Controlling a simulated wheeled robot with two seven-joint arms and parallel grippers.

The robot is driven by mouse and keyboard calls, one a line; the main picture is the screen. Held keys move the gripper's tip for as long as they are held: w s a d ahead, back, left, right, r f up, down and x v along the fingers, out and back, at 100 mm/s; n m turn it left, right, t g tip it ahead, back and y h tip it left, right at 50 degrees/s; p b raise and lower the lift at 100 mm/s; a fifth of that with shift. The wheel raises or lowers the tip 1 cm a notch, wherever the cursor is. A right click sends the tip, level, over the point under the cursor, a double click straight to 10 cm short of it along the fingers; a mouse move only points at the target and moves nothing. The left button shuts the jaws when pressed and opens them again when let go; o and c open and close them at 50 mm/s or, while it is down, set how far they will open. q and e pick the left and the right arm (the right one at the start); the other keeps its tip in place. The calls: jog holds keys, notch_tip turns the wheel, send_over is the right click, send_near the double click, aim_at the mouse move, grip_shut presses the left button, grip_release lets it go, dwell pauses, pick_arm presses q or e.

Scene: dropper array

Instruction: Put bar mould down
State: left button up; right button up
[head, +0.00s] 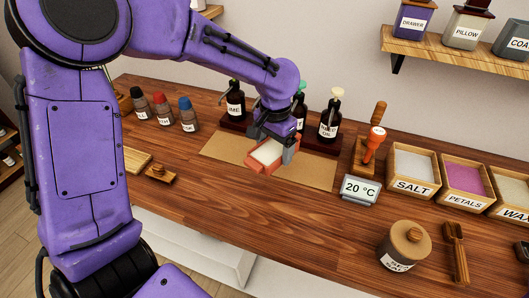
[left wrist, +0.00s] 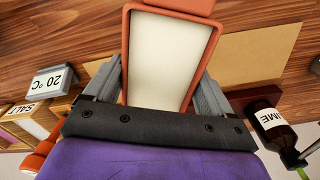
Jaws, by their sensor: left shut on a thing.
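The bar mould (head: 267,153) is a small orange-red tray with a cream filling. My left gripper (head: 270,145) is shut on it, with a grey finger on each side. The mould is over the tan mat (head: 222,151) on the wooden counter; I cannot tell whether it touches the mat. In the left wrist view the mould (left wrist: 171,60) lies between the two fingers of the left gripper (left wrist: 165,85), and part of the tan mat (left wrist: 262,55) shows beside it. My right gripper is not in view.
Dark dropper bottles (head: 329,122) stand in a rack behind the mat. A lidded jar (head: 404,246) stands at front right. The counter before the mat is clear.

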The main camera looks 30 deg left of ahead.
aim_at(265, 147)
pick_arm(q)
jog(key=w+a+f, duration=0.1)
jog(key=f, duration=0.1)
jog(key=w+a+f+p, duration=0.1)
jog(key=w+a+f, duration=0.2)
jog(key=a+f, duration=0.1)
jog(key=shift+w+a+f, duration=0.1)
jog(key=shift+w+a, duration=0.05)
jog(key=shift+w+a+f+p, duration=0.15)
jog(key=shift+a+f+p, duration=0.15)
jog(key=shift+f, duration=1.7)
jog(key=o, duration=1.1)
jog(key=shift+f, duration=0.1)
notch_tip(265, 147, up, 12)
jog(key=shift+b, duration=0.45)
